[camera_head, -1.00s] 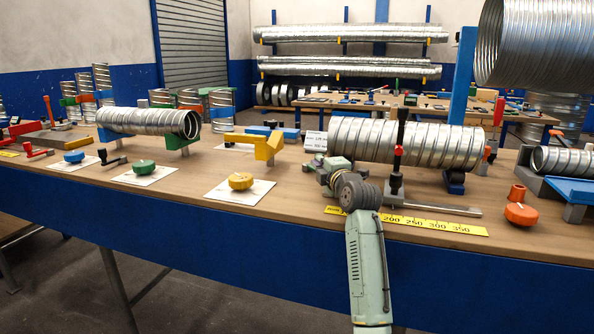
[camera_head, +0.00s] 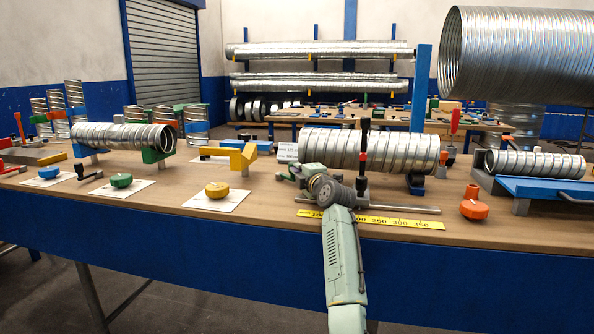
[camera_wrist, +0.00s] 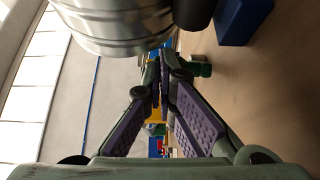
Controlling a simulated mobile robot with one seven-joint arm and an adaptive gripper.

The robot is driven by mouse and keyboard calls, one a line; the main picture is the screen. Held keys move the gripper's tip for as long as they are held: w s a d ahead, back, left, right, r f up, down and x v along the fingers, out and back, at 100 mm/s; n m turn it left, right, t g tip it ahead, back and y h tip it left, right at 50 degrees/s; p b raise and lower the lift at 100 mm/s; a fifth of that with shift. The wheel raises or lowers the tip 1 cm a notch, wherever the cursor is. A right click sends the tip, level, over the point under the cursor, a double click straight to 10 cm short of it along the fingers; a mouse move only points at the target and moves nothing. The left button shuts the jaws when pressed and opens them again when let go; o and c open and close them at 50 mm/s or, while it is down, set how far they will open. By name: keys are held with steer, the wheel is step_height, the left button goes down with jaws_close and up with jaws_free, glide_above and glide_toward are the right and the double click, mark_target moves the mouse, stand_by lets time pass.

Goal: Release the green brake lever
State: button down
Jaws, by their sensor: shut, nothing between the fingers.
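My gripper (camera_head: 285,175) is at the left end of a ribbed silver duct (camera_head: 370,150), low over the bench's front half. In the wrist view its fingers (camera_wrist: 162,80) converge and are shut with nothing between them. A dark green piece (camera_wrist: 200,68) shows just beside the fingertips in the wrist view, apart from them; I cannot tell what it belongs to. In the head view a round green knob (camera_head: 121,180) sits on a white plate, well left of my gripper. No part is clearly recognisable as a green brake lever.
A yellow knob (camera_head: 217,190) on a white plate and a yellow V-shaped support (camera_head: 243,158) lie left of my gripper. A dark upright clamp (camera_head: 363,155) stands before the duct. A yellow scale strip (camera_head: 390,221) and an orange knob (camera_head: 474,209) lie along the front edge.

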steer(key=shift+a, duration=0.1)
steer(key=v, duration=1.2)
